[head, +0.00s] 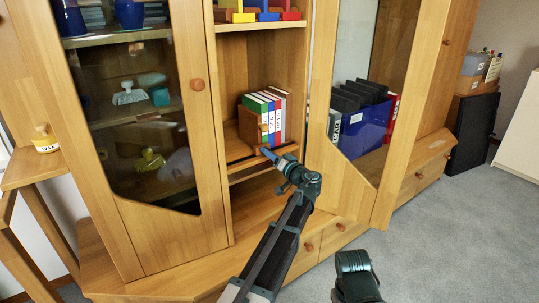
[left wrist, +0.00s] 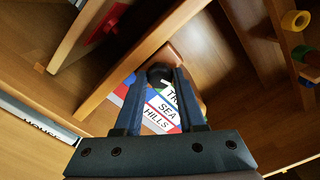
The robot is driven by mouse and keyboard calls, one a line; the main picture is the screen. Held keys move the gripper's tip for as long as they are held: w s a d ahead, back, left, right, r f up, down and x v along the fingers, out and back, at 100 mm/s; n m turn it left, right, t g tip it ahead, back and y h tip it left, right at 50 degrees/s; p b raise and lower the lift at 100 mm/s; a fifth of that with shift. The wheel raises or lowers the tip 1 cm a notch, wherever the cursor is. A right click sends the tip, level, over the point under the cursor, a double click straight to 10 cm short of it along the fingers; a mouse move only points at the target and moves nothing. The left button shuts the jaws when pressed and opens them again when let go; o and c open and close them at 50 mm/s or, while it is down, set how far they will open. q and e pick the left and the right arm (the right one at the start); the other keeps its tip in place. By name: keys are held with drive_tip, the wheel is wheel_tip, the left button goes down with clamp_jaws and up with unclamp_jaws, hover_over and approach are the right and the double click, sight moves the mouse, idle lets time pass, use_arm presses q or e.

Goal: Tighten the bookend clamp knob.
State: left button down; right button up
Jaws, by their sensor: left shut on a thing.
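The wooden bookend (head: 249,124) stands at the left end of a short row of upright books (head: 272,117) on the middle cabinet shelf. In the left wrist view a dark round knob (left wrist: 158,73) sits between my left fingertips, and part of the brown bookend (left wrist: 176,56) shows behind it. My left gripper (head: 268,153) is at the front of the bookend, just above the shelf edge, and it also shows in the left wrist view (left wrist: 160,78). It is shut on the knob. In the head view the gripper hides the knob.
Glass-fronted doors flank the open shelf bay, the left one with a round wooden knob (head: 198,85). A blue box of black files (head: 362,128) stands behind the right glass. A yellow-lidded jar (head: 46,139) stands on a side table.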

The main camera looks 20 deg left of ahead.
idle(0.4)
use_arm(q)
drive_tip(key=c, duration=0.5)
unclamp_jaws()
